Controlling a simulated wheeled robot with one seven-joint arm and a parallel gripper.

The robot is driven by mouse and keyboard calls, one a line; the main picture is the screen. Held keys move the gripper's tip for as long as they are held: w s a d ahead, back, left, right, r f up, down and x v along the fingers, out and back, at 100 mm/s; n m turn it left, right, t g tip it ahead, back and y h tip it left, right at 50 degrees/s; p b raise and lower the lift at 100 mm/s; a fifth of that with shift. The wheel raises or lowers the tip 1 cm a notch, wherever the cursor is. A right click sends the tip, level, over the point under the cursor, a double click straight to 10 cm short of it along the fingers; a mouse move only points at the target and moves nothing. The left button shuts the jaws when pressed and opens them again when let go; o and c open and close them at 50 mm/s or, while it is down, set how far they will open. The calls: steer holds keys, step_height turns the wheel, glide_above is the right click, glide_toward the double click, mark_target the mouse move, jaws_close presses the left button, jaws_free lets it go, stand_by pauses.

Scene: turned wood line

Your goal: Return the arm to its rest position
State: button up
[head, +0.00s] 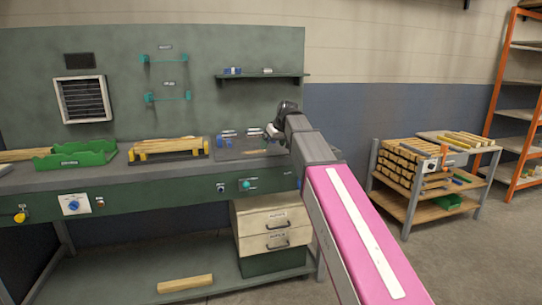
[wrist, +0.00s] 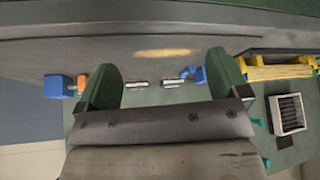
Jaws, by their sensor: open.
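My arm reaches from the lower right of the head view, a pink link and then grey links, out to the workbench. My gripper (head: 273,130) is at the bench's right end, beside a dark mat (head: 232,153) with small blue and pale parts on it. In the wrist view my gripper (wrist: 163,66) shows two green fingers spread apart, with nothing held between them. Beyond the fingers are small pale parts, a blue part (wrist: 200,75) and a blue block (wrist: 57,86). The arm hides part of the bench's right end.
The workbench (head: 150,201) also carries a green tray (head: 75,160) and a rack of wooden bars (head: 168,147). A shelf (head: 262,76) is above the mat. A stacked wood cart (head: 410,206) and orange shelving (head: 497,95) stand right. Floor between arm and cart is clear.

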steer(key=s+d+f+m+g+h, duration=0.1)
steer(key=s+d+f, duration=0.25)
steer(key=f, duration=0.45)
steer(key=s+d+f+m, duration=0.1)
steer(key=s+d+f, duration=0.25)
steer(key=f, duration=0.45)
steer(key=s+d+f+m+g+h, duration=0.1)
steer(key=s+d+f+m, duration=0.2)
steer(key=f, duration=0.5)
steer(key=s+d+f+m+g, duration=0.1)
steer(key=s+d+f, duration=0.3)
steer(key=s+f, duration=0.4)
steer(key=s+d+f+g+h, duration=0.1)
steer(key=s+d+f, duration=0.2)
steer(key=s+f, duration=0.4)
steer(key=s, duration=0.2)
steer(key=shift+s+d+f+m+g+h, duration=0.3)
steer(key=shift+d+f+m, duration=0.05)
steer(key=shift+m, duration=0.05)
